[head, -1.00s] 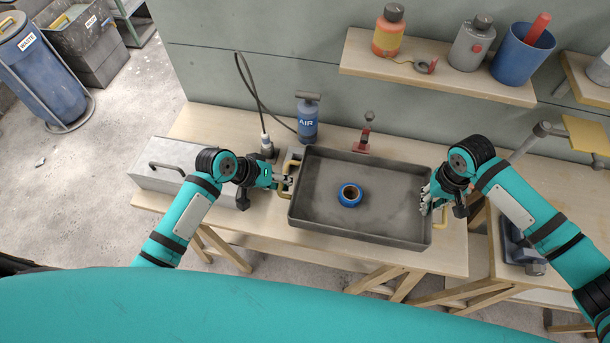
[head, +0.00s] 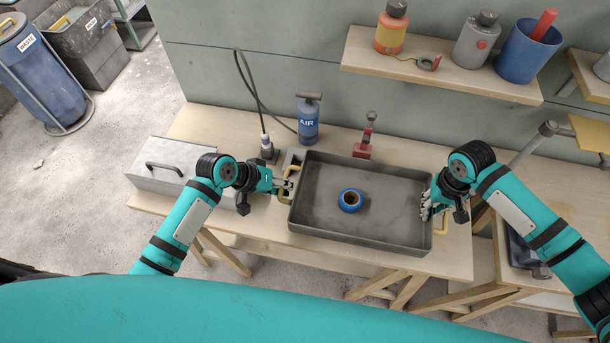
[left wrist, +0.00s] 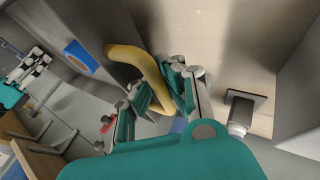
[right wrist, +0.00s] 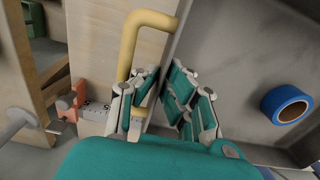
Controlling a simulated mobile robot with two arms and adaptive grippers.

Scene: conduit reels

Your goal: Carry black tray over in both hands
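The black tray (head: 400,238) is a shallow, dark grey box on the wooden workbench, with a yellow handle at each end. A blue tape roll (head: 350,200) lies inside it. My left gripper (head: 287,184) is at the left handle (head: 267,221). In the left wrist view the handle (left wrist: 141,65) passes between its fingers (left wrist: 153,85), which look spread. My right gripper (head: 428,207) is at the right handle (head: 443,222). In the right wrist view its fingers (right wrist: 160,75) are apart beside the handle (right wrist: 128,50), whose lower part is partly hidden by a finger.
A grey metal box (head: 165,168) stands left of the tray. A blue air bottle (head: 308,120) and a red tool (head: 365,140) stand behind it. A shelf (head: 450,78) with containers hangs above.

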